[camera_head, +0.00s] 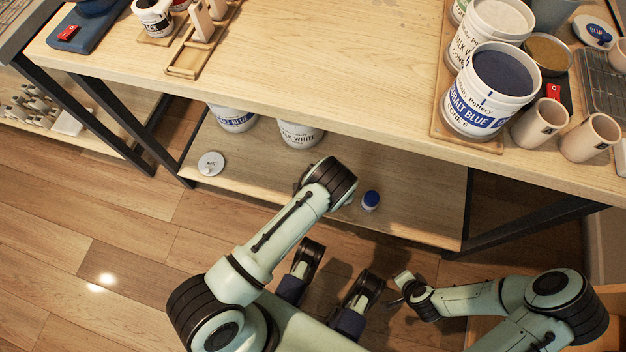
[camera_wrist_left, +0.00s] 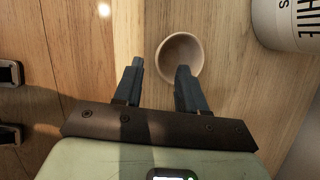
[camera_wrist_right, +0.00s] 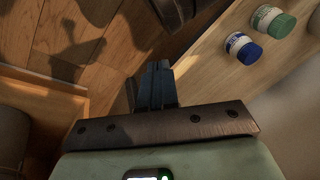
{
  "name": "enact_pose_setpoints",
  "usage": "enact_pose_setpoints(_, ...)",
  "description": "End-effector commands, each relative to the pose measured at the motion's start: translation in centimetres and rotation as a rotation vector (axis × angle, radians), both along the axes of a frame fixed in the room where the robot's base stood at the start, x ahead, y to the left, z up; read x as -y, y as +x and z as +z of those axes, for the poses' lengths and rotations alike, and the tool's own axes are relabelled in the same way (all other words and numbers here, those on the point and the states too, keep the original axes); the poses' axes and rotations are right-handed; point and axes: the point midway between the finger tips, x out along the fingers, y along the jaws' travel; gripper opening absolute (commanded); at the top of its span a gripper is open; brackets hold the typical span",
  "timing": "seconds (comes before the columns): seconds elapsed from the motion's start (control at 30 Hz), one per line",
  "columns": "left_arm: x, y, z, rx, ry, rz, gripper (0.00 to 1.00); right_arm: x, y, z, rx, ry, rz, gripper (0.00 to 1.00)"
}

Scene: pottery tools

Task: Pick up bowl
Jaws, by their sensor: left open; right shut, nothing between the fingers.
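A small pale beige bowl (camera_wrist_left: 181,50), round and seen from above, is on the wooden shelf in the left wrist view. My left gripper (camera_wrist_left: 160,66) is open and empty. Its right fingertip overlaps the near part of the bowl's rim in the picture, and its left fingertip is to the left of the bowl. I cannot tell whether they touch. In the head view, I cannot make out the bowl or the left fingers near my left wrist. My right gripper (camera_wrist_right: 158,66) is shut and empty, away from the bowl, over the floor near the shelf edge.
White buckets (camera_head: 300,134) stand on the lower shelf (camera_head: 420,215); one (camera_wrist_left: 285,22) is right of the bowl. A blue-lidded jar (camera_head: 370,200) and a round lid (camera_head: 211,164) are also there. The tabletop (camera_head: 300,60) overhangs the shelf's back. Dark legs (camera_head: 530,226) flank it.

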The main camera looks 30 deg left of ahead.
Motion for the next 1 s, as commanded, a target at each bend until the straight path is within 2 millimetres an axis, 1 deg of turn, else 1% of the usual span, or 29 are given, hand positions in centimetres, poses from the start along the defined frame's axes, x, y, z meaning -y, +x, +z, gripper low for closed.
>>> enact_pose_setpoints(0.07, -0.1, 0.1, -0.3, 0.0, -0.001, 0.0, 0.41, 0.1, 0.1, -0.1, 0.001, -0.001, -0.002, 0.0)
enact_pose_setpoints(0.17, -0.3, 0.1, -0.7, 0.0, 0.0, 0.0, 0.41, 0.2, -0.3, -0.6, -0.013, -0.001, -0.002, 0.0)
enact_pose_setpoints(0.27, -0.6, 0.2, -1.6, -0.001, 0.0, 0.0, 0.41, 0.2, -1.3, -1.6, -0.046, 0.002, -0.003, 0.0)
enact_pose_setpoints(0.5, -1.8, 0.8, -4.5, -0.001, 0.0, 0.001, 0.41, 0.7, -4.5, -4.5, -0.155, 0.007, -0.01, 0.0)
enact_pose_setpoints(0.6, -2.1, 0.9, -4.9, 0.0, -0.001, 0.001, 0.41, 0.9, -5.2, -4.9, -0.177, 0.007, -0.012, 0.0)
enact_pose_setpoints(0.8, -2.1, 0.9, -4.8, 0.0, -0.001, 0.001, 0.41, 0.9, -5.2, -4.8, -0.177, 0.008, -0.012, 0.0)
enact_pose_setpoints(0.87, -2.0, 0.9, -4.8, 0.0, -0.001, 0.001, 0.21, 0.9, -5.2, -4.8, -0.176, 0.008, -0.011, 0.0)
enact_pose_setpoints(0.9, -2.0, 0.9, -4.8, 0.0, -0.001, 0.001, 0.08, 0.8, -5.2, -4.8, -0.176, 0.008, -0.011, 0.0)
enact_pose_setpoints(0.93, -2.0, 0.9, -4.8, 0.0, -0.001, 0.001, 0.0, 0.8, -5.2, -4.8, -0.176, 0.008, -0.011, 0.0)
enact_pose_setpoints(1.0, -2.0, 0.9, -4.8, 0.0, -0.001, 0.001, 0.0, 0.8, -5.2, -4.8, -0.176, 0.008, -0.011, 0.0)
